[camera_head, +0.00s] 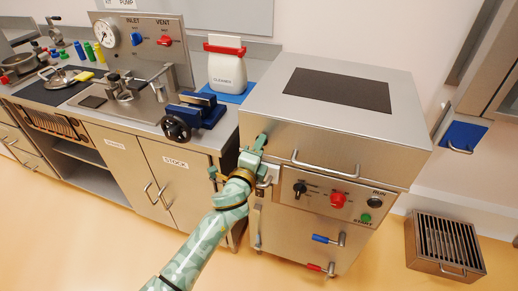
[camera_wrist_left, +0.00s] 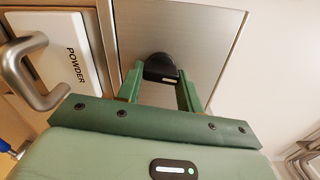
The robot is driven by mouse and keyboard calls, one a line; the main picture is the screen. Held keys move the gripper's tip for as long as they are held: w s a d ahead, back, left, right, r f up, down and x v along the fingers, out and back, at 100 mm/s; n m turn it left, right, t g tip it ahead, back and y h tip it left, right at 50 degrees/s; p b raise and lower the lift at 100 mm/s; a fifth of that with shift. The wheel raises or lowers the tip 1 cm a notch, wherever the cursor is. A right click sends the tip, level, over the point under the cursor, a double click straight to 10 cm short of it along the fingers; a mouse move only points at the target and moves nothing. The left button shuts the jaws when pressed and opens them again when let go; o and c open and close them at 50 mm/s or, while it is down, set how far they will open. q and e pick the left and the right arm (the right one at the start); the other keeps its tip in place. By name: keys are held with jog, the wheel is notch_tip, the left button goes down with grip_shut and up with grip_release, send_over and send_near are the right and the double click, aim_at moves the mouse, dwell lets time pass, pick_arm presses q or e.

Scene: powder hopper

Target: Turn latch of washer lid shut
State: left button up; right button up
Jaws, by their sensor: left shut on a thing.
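The washer (camera_head: 327,215) stands right of the counter, its lid (camera_head: 272,92) down flat with a dark panel on top. My left gripper (camera_head: 254,152) is at the left front corner of the washer, just below the lid edge. In the left wrist view my left gripper (camera_wrist_left: 160,88) is shut on a black latch handle (camera_wrist_left: 160,67), which sits between its two green fingers against a steel panel. The latch is mostly hidden behind the gripper in the head view. My right gripper is not in view.
The washer front has a lid handle (camera_head: 325,167), a red knob (camera_head: 337,201) and a black knob (camera_head: 299,188) close to my arm. A blue vise (camera_head: 197,111) and a cleaner container (camera_head: 227,71) stand on the counter. A slotted metal box (camera_head: 444,245) is on the floor.

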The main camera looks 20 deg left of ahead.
pick_arm(q)
jog(key=shift+n, duration=0.7)
jog(key=o, duration=1)
jog(key=shift+s, duration=0.15)
jog(key=s, duration=0.5)
jog(key=s+p, duration=0.1)
jog(key=s, duration=1)
jog(key=shift+a+p, duration=0.3)
